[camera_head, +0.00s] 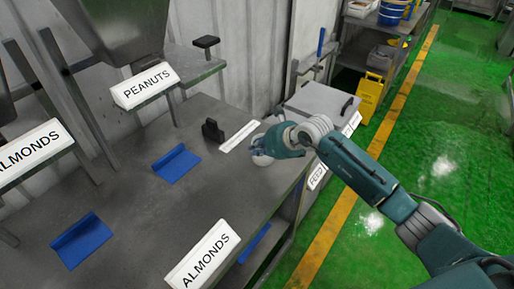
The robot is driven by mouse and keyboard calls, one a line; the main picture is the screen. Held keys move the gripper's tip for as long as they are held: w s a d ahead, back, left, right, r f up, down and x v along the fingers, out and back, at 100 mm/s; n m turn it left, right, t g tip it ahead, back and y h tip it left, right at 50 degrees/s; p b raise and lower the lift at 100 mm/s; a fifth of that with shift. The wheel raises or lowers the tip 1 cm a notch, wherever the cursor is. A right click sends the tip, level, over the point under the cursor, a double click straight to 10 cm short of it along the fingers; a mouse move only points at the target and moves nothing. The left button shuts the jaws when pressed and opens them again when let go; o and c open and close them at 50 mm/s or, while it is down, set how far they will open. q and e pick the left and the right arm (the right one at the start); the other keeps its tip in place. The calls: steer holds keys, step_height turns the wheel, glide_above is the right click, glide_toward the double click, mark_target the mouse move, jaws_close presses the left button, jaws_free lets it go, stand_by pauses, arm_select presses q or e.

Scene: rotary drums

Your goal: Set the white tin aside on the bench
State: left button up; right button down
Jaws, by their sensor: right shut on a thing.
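My right arm comes in from the right edge, and its gripper (264,148) is over the right part of the grey bench (135,218). It is shut on a small white thing that looks like the white tin (262,159). The gripper covers much of the tin, and I cannot tell whether its base touches the bench. My left gripper is not in view.
Blue scoops or trays (176,163) lie on the bench, with another (81,240) nearer. Signs read PEANUTS (146,88) and ALMONDS (203,255). A white strip (240,136) lies beside the gripper. A FEED box (318,101) stands behind.

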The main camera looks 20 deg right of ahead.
steer(key=c, duration=2.3)
jaws_free()
steer(key=shift+f, duration=0.15)
steer(key=o, duration=0.4)
steer(key=shift+o, duration=0.2)
steer(key=shift+r, duration=0.2)
steer(key=b+v, duration=0.3)
steer(key=v, duration=0.9)
